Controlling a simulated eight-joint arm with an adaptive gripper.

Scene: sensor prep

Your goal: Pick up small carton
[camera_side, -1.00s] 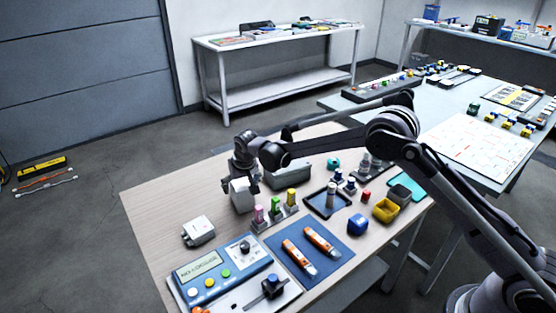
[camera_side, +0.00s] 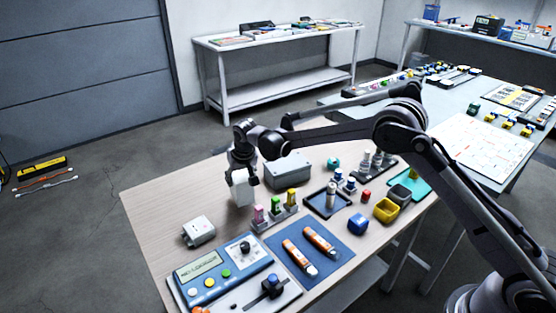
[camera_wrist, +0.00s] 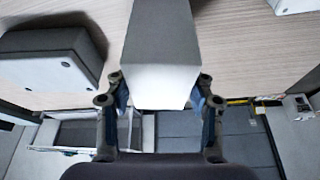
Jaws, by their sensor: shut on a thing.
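The small carton is a plain white box (camera_side: 240,188) near the back left of the wooden table in the side view. My gripper (camera_side: 241,171) is shut on it from above, with the carton hanging below the fingers. The carton's lower end looks slightly above the table, though the exact gap is hard to tell. In the wrist view the carton (camera_wrist: 160,60) fills the middle, with a finger of my gripper (camera_wrist: 160,95) against each side.
A grey box (camera_side: 288,168) stands just right of the carton, and a rack of coloured vials (camera_side: 275,213) is in front. A white device (camera_side: 198,231), a blue control panel (camera_side: 222,275) and a blue mat (camera_side: 310,250) lie nearer. The table's left back area is clear.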

